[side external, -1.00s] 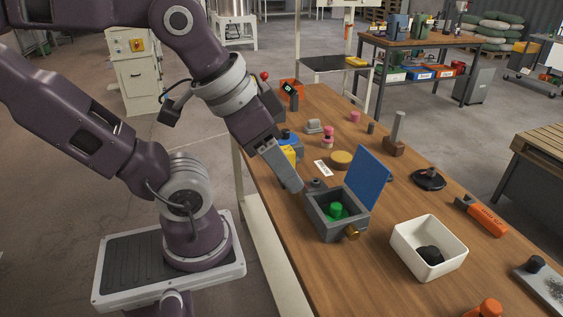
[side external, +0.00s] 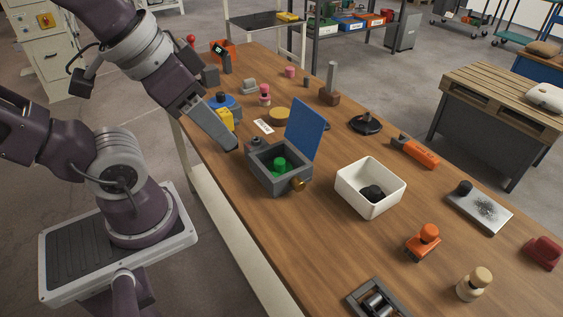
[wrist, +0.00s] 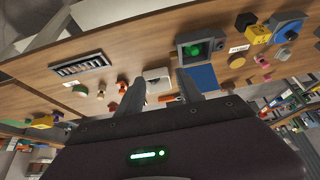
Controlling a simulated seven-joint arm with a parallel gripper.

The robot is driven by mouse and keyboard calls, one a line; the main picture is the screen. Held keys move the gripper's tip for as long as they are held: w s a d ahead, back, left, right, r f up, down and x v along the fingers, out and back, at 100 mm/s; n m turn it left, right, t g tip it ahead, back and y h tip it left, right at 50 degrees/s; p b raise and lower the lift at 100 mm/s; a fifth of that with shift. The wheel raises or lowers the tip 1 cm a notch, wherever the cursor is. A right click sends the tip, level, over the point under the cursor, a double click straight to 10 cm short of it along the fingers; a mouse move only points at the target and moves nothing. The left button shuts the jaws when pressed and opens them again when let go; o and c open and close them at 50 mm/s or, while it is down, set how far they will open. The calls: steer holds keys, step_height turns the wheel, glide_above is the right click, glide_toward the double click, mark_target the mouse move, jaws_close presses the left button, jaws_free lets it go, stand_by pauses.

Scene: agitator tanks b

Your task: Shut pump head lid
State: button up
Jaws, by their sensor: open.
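The pump head is a grey open-topped box (side external: 266,174) on the wooden table in the side view, with a green round part (side external: 280,164) inside and a brass knob (side external: 298,184) on its front. Its blue lid (side external: 305,130) stands up, open, along the box's far right edge. In the wrist view the box (wrist: 181,50) and blue lid (wrist: 204,76) show upper right of centre. My gripper (side external: 235,149) is just left of the box, apart from the lid. In the wrist view its two fingers (wrist: 160,90) are spread with nothing held; the right finger overlaps the lid's left side.
A white bin (side external: 353,194) with a dark object inside stands right of the box. A yellow-and-blue part (side external: 225,118) and a tan disc (side external: 279,115) lie behind. An orange tool (side external: 415,152) and an orange knob part (side external: 424,242) lie to the right. Table in front of the box is clear.

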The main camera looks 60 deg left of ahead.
steer(key=shift+g, duration=0.4)
steer(key=w+r, duration=0.1)
steer(key=w, duration=0.1)
steer(key=w+r, duration=0.3)
steer(key=shift+w+a, duration=0.25)
steer(key=shift+w, duration=0.05)
steer(key=c, duration=0.7)
steer(key=shift+n+g, duration=0.3)
steer(key=shift+g, duration=0.6)
steer(key=w+r, duration=0.1)
steer(key=w, duration=0.3)
steer(key=w+a, duration=0.1)
steer(key=w, duration=0.3)
steer(key=w+a+r, duration=0.1)
steer(key=w, duration=0.3)
steer(key=shift+w+a+r, duration=0.15)
steer(key=shift+r, duration=0.2)
jaws_close()
steer(key=g, duration=0.2)
glide_above(311, 128)
steer(key=w+d, duration=0.3)
steer(key=d, duration=0.1)
step_height(311, 128, down, 4)
steer(key=w+a+f+g, duration=0.1)
steer(key=w+a+f, duration=0.2)
steer(key=w+f, duration=0.6)
steer(key=s+f, duration=0.5)
steer(key=f, duration=0.4)
steer(key=shift+s, duration=0.2)
